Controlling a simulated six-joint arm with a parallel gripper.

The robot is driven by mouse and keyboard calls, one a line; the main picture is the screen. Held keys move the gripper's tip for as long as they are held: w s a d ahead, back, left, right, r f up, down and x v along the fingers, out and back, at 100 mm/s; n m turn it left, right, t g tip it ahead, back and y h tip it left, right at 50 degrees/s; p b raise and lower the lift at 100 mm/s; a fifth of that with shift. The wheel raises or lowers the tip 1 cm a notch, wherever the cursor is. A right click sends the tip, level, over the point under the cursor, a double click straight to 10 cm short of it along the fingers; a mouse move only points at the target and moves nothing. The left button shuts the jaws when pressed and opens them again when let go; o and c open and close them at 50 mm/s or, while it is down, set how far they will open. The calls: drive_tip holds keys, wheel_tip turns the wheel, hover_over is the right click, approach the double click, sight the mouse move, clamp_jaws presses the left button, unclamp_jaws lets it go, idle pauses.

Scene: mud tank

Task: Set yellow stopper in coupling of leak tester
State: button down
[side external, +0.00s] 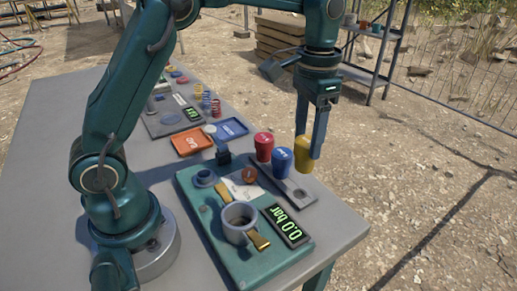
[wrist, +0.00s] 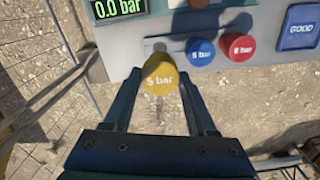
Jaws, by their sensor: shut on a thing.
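My gripper (side external: 308,150) is shut on the yellow stopper (side external: 303,157) and holds it upright, raised near the front end of the grey stopper rack (side external: 298,196). In the wrist view the yellow stopper (wrist: 160,78) shows its "5 bar" top between the fingers. The leak tester (side external: 212,238) is a green plate on the table, left of the gripper. Its coupling (side external: 238,218) is an open grey cup beside a brass lever (side external: 257,240); no stopper shows in it. The tester's display (side external: 286,226) reads 0.0 bar.
A blue stopper (side external: 281,160) and a red stopper (side external: 264,147) stand in the rack close to my gripper. An orange tray (side external: 191,141) and a blue GOOD tray (side external: 229,129) lie farther back. Other gear (side external: 170,115) sits behind them. The table's right edge is close.

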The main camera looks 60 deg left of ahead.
wheel_tip(320, 180, up, 2)
drive_tip(key=shift+r, duration=0.2)
drive_tip(key=shift+s+f, duration=0.15)
drive_tip(key=shift+s, duration=0.2)
drive_tip(key=s+d+r, duration=0.1)
drive_tip(key=s+d, duration=0.1)
drive_tip(key=s, duration=1.3)
drive_tip(key=shift+s+d+f, duration=0.1)
drive_tip(key=shift+d+f, duration=0.05)
drive_tip(key=shift+f, duration=1.05)
drive_tip(key=shift+s+d+f, duration=0.1)
drive_tip(key=shift+f, duration=1.1)
drive_tip(key=shift+f, duration=1.1)
unclamp_jaws()
